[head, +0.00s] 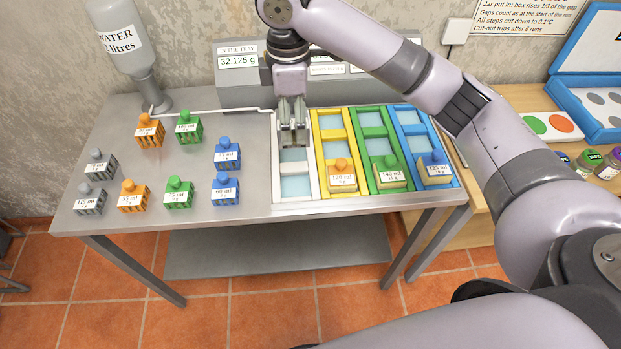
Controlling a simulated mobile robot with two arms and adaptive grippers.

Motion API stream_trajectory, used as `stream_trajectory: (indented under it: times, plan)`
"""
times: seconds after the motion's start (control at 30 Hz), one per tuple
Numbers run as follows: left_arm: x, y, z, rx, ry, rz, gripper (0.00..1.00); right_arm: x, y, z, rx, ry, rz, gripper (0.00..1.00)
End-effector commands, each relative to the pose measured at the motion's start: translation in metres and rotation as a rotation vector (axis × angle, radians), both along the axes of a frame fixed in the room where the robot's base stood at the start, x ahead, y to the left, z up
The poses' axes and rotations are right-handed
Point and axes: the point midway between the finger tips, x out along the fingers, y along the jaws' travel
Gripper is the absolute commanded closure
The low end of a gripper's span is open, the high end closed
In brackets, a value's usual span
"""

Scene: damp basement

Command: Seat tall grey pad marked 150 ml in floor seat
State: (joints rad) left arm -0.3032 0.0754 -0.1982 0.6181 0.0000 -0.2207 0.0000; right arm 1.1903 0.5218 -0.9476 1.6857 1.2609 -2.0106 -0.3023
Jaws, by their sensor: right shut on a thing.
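My right gripper (293,138) points down over the white-framed lane of the tray and is shut on a grey pad (295,156). The pad has a pale label on its front, too small to read. It hangs over or in the middle part of the lane; I cannot tell whether it touches the frame. The white lane (280,200) shows a bare light-blue floor seat (295,187) at its near end. Two other grey pads, one (98,163) behind the other (89,199), stand on the table's left. My left gripper is not in view.
Orange (149,132), green (188,128) and blue (227,155) pads stand on the steel table (110,120). The yellow, green and blue lanes each hold a pad at the near end. A water bottle (122,40) and a display box reading 32.125 g (238,62) stand behind.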

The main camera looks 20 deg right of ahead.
Motion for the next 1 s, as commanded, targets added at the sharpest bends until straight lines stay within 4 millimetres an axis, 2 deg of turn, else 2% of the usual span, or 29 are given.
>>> stream_trajectory:
  times: [0.03,0.2,0.4,0.5,0.67,0.9,1.0]
  plan:
    - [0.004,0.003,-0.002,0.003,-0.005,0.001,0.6,-0.002,0.001,-0.017,0.002,0.009,0.001,0.76]
    - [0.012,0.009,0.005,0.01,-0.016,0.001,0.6,-0.001,-0.001,-0.059,-0.001,0.007,-0.002,0.76]
    - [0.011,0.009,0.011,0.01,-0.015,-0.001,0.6,-0.001,-0.001,-0.109,-0.002,0.005,-0.002,0.76]
    - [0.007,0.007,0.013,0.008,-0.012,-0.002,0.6,-0.001,-0.001,-0.126,-0.001,0.003,0.0,0.76]
    - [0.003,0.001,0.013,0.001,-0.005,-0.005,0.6,0.0,0.0,-0.139,-0.001,0.0,-0.001,0.76]
    - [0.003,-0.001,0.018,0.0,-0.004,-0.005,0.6,-0.001,0.0,-0.173,-0.001,0.002,0.0,0.76]
    - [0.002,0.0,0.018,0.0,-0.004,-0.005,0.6,0.0,0.0,-0.18,-0.001,0.001,0.0,0.76]
